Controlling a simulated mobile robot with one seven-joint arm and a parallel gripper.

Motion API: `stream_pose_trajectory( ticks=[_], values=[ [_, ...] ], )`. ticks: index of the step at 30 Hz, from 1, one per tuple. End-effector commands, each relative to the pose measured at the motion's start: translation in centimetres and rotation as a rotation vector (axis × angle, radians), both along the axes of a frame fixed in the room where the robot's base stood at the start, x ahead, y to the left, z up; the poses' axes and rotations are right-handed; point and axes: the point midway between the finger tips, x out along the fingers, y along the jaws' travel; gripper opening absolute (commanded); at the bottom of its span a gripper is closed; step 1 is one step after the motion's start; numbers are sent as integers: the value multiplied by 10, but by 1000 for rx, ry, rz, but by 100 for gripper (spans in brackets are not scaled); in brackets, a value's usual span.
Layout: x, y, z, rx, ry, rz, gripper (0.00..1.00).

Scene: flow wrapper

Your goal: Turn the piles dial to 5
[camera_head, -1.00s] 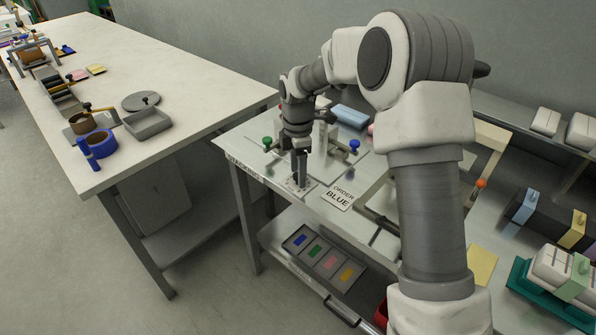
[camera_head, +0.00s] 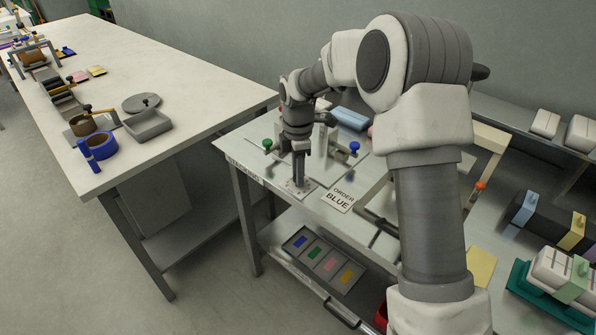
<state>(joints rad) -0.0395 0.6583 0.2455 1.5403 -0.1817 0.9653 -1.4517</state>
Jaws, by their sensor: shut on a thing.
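The piles dial sits on a small light plate (camera_head: 299,191) near the front left corner of the metal table. My gripper (camera_head: 298,182) points straight down over that plate, with its fingertips at the dial. It is shut on the dial knob, which the fingers mostly hide. The dial's marks are too small to read, so I cannot tell which number it points to.
Green (camera_head: 267,144) and blue (camera_head: 354,147) knobs stand behind the gripper. A tray with coloured cards (camera_head: 322,259) is on the shelf below. A white workbench (camera_head: 150,60) stands at left.

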Motion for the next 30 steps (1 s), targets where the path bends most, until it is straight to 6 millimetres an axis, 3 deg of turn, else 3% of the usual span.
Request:
stream_pose_trajectory(
  ticks=[18, 30],
  values=[
    [0, 0, 1, -1, 1, -382, 0],
    [0, 0, 0, 0, 0, -479, 0]
  ],
)
